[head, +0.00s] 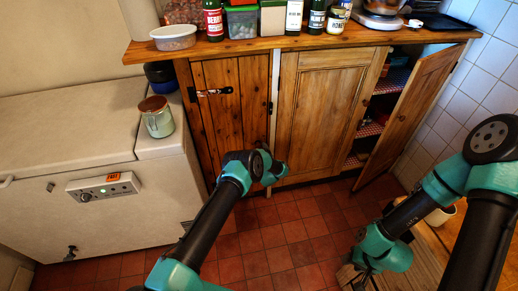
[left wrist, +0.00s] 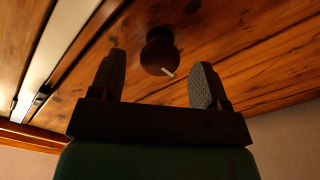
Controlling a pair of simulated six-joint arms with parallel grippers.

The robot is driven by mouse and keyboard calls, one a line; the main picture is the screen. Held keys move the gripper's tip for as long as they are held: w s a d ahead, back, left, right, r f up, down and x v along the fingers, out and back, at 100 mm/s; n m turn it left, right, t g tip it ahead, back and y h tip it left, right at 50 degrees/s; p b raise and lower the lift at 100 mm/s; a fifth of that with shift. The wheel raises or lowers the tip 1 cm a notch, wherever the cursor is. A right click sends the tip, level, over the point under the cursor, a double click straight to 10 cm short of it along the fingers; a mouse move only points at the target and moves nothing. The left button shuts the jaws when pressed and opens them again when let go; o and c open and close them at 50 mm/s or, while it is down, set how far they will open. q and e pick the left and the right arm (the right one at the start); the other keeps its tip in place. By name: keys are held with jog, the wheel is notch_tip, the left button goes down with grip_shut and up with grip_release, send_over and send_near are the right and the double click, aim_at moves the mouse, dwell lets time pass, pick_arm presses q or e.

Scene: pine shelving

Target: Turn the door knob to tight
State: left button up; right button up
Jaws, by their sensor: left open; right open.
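In the left wrist view, a round dark door knob (left wrist: 159,50) stands out from brown wooden boards. It has a pale pointer mark slanting at its lower right edge. My left gripper (left wrist: 158,84) is open, with one finger on each side of the knob in the picture; neither finger visibly touches it. In the head view, my left gripper (head: 270,167) is in front of the lower cupboard doors, and the knob cannot be made out there. My right gripper (head: 357,275) is low at the lower right, over a wooden surface, with its fingers small and partly hidden.
Jars and bottles line the counter (head: 260,43).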

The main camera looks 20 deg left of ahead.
pick_arm(q)
jog(key=shift+x, duration=1.05)
jog(key=shift+s, duration=0.1)
jog(key=c, duration=0.9)
